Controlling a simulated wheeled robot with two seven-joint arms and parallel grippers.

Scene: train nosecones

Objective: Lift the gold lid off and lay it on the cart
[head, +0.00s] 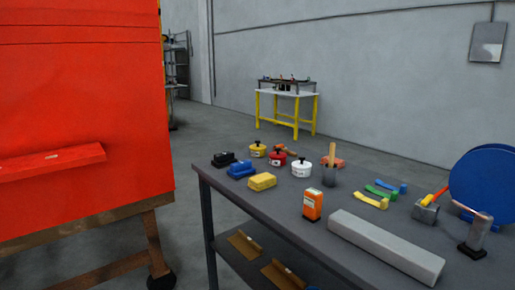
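A small yellow-gold pot (258,151) with a dark knob on top stands at the far end of the grey table (290,215). It looks closed, and its lid is too small to tell apart clearly. A red pot (277,158) and a white pot (301,169), also with dark knobs, stand beside it. I cannot tell for sure which thing is the cart; the grey table has a lower shelf. Neither of my grippers is in view.
Blue (241,170) and yellow (262,182) blocks, an orange box (312,204), a long grey bar (385,245) and a blue disc (485,185) occupy the table. A large red panel (80,100) on a wheeled wooden frame fills the left. Open floor lies between.

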